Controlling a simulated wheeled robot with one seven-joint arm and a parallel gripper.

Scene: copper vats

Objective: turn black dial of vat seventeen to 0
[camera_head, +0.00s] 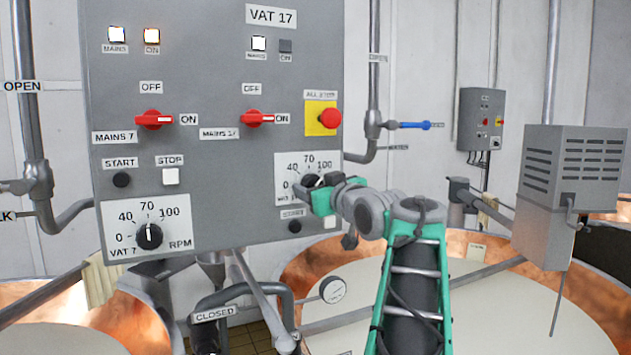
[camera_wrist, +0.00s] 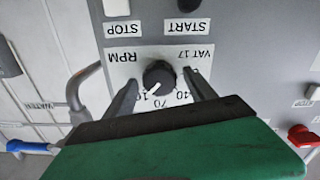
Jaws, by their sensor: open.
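The black dial of vat 17 (camera_wrist: 159,75) sits on a white scale plate marked RPM and VAT 17, seen upside down in the wrist view. Its white pointer mark points toward the 100 label. My gripper (camera_wrist: 160,79) is open, with one finger on each side of the dial; I cannot tell whether either finger touches it. In the head view the dial (camera_head: 311,181) is partly hidden by my green gripper (camera_head: 309,191), which reaches it from the right. The 0, 40, 70 and 100 labels show there around the dial.
The grey panel (camera_head: 220,60) also carries the vat 7 dial (camera_head: 149,236), red switches such as the mains 17 switch (camera_head: 257,118), and a red all-stop button (camera_head: 330,118) above the vat 17 plate. A start button (camera_head: 295,227) lies just below it. Pipes run alongside.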

